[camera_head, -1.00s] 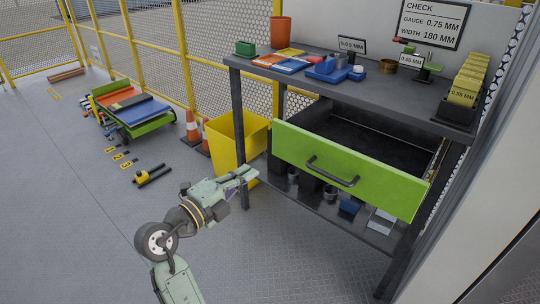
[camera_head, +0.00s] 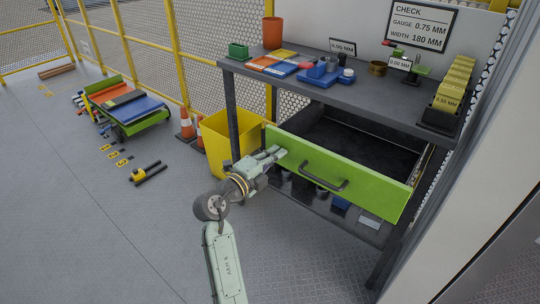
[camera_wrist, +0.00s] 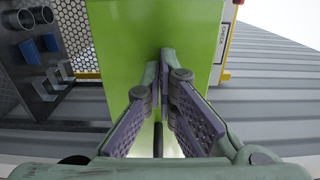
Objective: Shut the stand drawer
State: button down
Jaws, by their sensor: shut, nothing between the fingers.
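The stand drawer (camera_head: 365,182) has a green front with a dark bar handle (camera_head: 323,177). It hangs open beneath the bench top, and its dark inside (camera_head: 355,143) is visible. My gripper (camera_head: 281,152) is shut and empty, at the left end of the green front, left of the handle. In the wrist view, the closed fingertips (camera_wrist: 167,58) point at the green front (camera_wrist: 120,50) and appear to be at its surface. I cannot tell for certain whether they touch it.
The bench top (camera_head: 375,107) carries trays, gauges and yellow blocks. A yellow bin (camera_head: 228,150) stands close left of the drawer, near orange cones (camera_head: 187,123). A lower shelf (camera_head: 290,187) holds small containers. A white wall (camera_head: 460,215) bounds the right; floor is clear in front.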

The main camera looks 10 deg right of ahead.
dwell(0.3)
jog(key=b+x, duration=0.6)
jog(key=f+b+x, duration=0.1)
jog(key=b+x, duration=0.2)
jog(key=x, duration=0.1)
jog(key=shift+d, duration=0.1)
jog(key=b+x, duration=0.2)
jog(key=x, duration=0.2)
jog(key=b+x, duration=0.2)
jog(key=x, duration=0.2)
jog(key=b+x, duration=0.2)
jog(key=x, duration=0.2)
jog(key=shift+w+d+r+b, duration=0.25)
jog(key=shift+w+r+b, duration=0.05)
jog(key=shift+r+b, duration=0.1)
jog(key=shift+w+d+r, duration=0.1)
jog(key=shift+w+d, duration=0.1)
jog(key=shift+d, duration=0.05)
jog(key=shift+r, duration=0.2)
